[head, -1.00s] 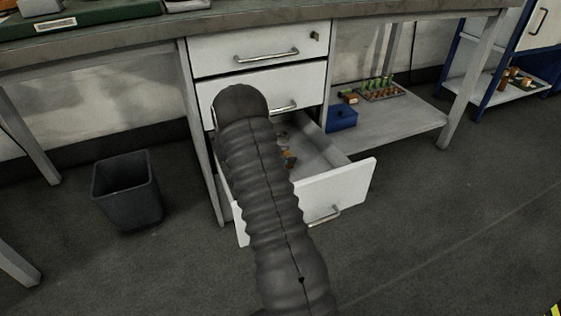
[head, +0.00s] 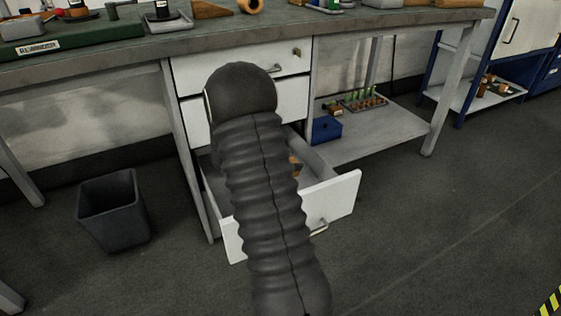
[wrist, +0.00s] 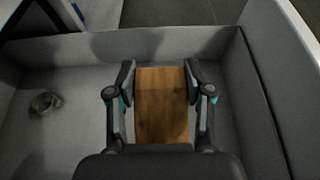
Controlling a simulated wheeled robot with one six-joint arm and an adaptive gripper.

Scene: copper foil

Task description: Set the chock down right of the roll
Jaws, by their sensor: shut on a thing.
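In the wrist view my gripper (wrist: 160,85) is shut on the chock (wrist: 161,105), a brown wood-grained block between the two fingers. It is inside the open drawer (wrist: 75,65), over the drawer's grey floor; I cannot tell whether the block touches the floor. In the head view my arm hides the gripper. A tan, ring-like roll (head: 250,5) lies on the bench top, cut by the picture's upper edge. A brown wooden wedge (head: 208,9) lies left of it.
A small grey ring (wrist: 44,103) lies on the drawer floor at left. The open drawer's front (head: 335,200) juts out below the bench (head: 330,27). A dark bin (head: 113,210) stands left. A blue box (head: 326,129) sits on the lower shelf. Floor at right is clear.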

